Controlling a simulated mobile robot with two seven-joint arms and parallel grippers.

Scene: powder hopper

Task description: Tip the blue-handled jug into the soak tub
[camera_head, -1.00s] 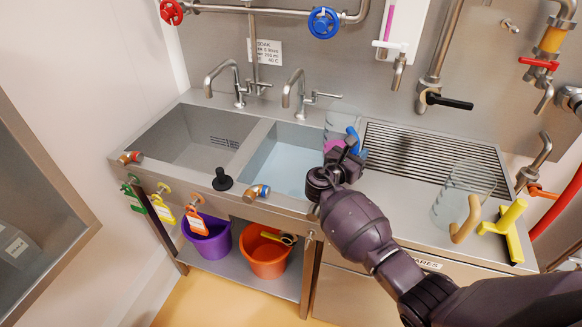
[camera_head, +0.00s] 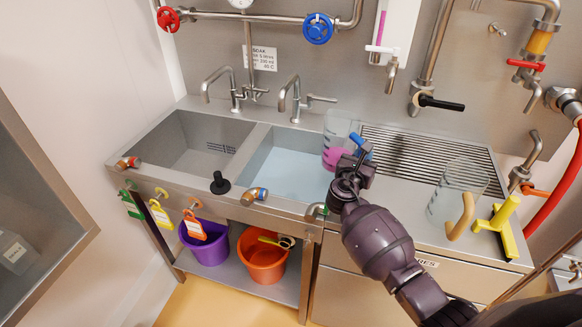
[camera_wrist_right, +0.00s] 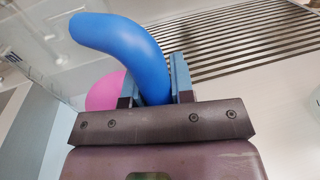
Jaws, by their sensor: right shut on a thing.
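The blue-handled jug (camera_head: 338,127) is clear, with pink at its bottom. It stands out over the right edge of the soak tub (camera_head: 290,170), the right-hand basin, which holds pale blue liquid. My right gripper (camera_head: 354,165) is shut on the jug's blue handle, which also shows between the fingers in the right wrist view (camera_wrist_right: 135,50). The jug looks roughly upright, with little tilt. Whether it touches the basin rim I cannot tell. My left gripper is not in view.
A tap (camera_head: 290,100) rises behind the tub. A black plunger (camera_head: 220,183) sits on the front rim. The ribbed drainboard (camera_head: 440,150) is clear.

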